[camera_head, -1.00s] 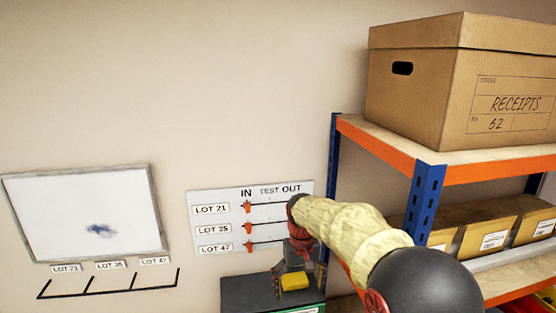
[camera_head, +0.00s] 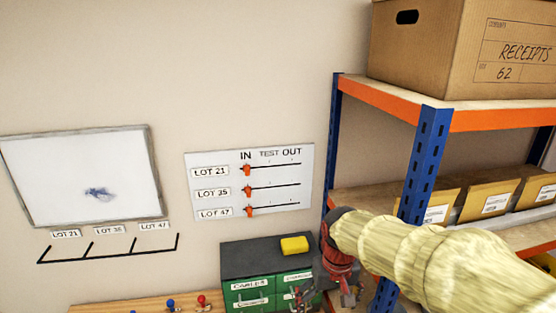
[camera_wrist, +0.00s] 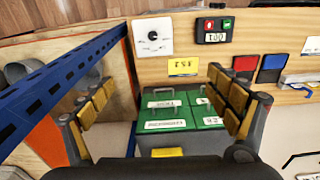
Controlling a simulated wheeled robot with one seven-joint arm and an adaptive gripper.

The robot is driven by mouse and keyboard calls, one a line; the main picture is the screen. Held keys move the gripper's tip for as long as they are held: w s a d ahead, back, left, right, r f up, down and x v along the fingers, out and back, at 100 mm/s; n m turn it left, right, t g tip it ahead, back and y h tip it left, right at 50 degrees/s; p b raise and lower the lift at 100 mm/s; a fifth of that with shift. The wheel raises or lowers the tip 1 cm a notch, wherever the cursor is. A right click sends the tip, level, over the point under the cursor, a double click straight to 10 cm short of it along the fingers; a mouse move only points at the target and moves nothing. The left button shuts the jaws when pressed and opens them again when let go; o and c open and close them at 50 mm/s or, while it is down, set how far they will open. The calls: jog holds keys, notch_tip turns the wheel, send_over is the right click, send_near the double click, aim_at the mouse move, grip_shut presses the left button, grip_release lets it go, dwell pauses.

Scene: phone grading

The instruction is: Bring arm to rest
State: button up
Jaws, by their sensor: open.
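My gripper (camera_head: 327,298) is low in the head view, beside the right side of a dark cabinet with green drawers (camera_head: 240,264) and close to the shelf's blue post. In the wrist view its two fingers (camera_wrist: 163,100) stand wide apart with nothing held between them. The green drawers (camera_wrist: 165,113) show beyond the gap. My arm reaches in from the lower right, in front of the shelf, and hides part of it. A yellow block (camera_head: 294,245) lies on the cabinet's top, apart from the gripper.
An orange and blue shelf rack (camera_head: 425,165) stands at right with a receipts box (camera_head: 455,55) on top. Its blue post (camera_wrist: 60,78) runs close past the left finger. A whiteboard (camera_head: 60,175) and a lot panel (camera_head: 287,205) hang on the wall. A wooden bench (camera_head: 140,308) lies below.

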jog(key=s+d+f+m+t+b, duration=0.1)
jog(key=s+d+f+t+b, duration=0.1)
jog(key=s+f+b, duration=0.3)
jog(key=s+d+f+t+b, duration=0.2)
jog(key=s+d+f+b, duration=0.3)
jog(key=s+b, duration=0.6)
jog(key=shift+s+m+t+b, duration=0.3)
jog(key=shift+s+m, duration=0.1)
jog(key=shift+s, duration=0.25)
jog(key=shift+r, duration=0.1)
jog(key=shift+c, duration=0.3)
